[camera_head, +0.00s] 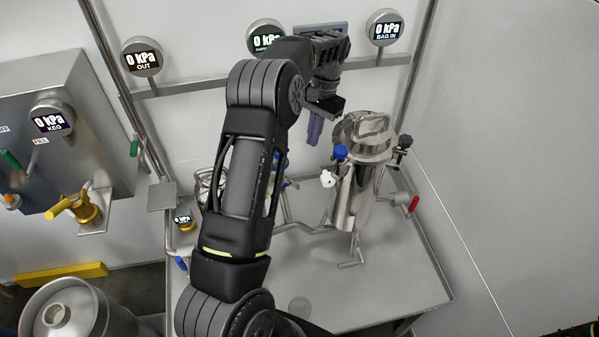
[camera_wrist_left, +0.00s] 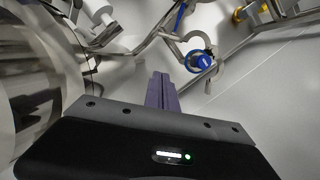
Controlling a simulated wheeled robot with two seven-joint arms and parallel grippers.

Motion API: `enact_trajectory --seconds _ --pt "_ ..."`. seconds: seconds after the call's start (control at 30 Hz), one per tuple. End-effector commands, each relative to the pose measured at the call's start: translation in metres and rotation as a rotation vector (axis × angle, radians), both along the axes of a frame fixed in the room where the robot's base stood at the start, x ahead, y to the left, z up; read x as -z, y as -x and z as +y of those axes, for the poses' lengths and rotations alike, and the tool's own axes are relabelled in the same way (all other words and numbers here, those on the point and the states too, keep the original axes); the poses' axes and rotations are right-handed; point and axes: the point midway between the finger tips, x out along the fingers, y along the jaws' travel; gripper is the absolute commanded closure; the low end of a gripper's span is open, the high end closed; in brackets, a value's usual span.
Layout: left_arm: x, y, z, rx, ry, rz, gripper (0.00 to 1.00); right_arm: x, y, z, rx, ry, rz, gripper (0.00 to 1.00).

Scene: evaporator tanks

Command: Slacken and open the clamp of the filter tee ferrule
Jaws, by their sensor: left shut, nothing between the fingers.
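My left gripper (camera_head: 314,133) is above the table, left of the steel filter vessel (camera_head: 359,190). Its purple fingers are together with nothing between them; they also show in the left wrist view (camera_wrist_left: 161,92). A blue round part (camera_wrist_left: 199,61) with a pale curved piece around it is ahead and to the right of the fingertips, apart from them. I cannot tell whether it is the filter tee clamp. In the head view, my left arm covers much of the pipework where blue parts show. My right gripper is not in view.
The vessel carries a blue knob (camera_head: 340,152), a black knob (camera_head: 405,142) and a red-handled valve (camera_head: 412,205). Gauges (camera_head: 142,57) hang on the back rail. A steel keg (camera_head: 72,312) stands at the lower left. The table's front right (camera_head: 395,280) is clear.

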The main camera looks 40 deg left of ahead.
Motion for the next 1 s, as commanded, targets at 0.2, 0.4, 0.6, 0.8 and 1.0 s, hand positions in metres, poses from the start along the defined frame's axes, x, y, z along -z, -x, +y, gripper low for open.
enact_trajectory --seconds 0.2,0.4,0.6,0.8,1.0 --pt "0.028 0.005 0.000 0.000 0.001 -0.001 1.00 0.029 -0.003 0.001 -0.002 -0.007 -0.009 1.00" --pt "0.059 0.017 0.000 0.001 0.001 0.006 1.00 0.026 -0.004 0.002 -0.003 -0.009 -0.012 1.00" --pt "0.089 0.030 0.000 -0.001 0.000 0.002 1.00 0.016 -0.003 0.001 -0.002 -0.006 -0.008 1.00" --pt "0.090 0.055 -0.001 0.000 0.000 0.001 1.00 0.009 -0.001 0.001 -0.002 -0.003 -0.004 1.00" --pt "0.092 0.063 -0.001 0.000 0.000 -0.001 1.00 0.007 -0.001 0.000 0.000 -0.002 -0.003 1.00"
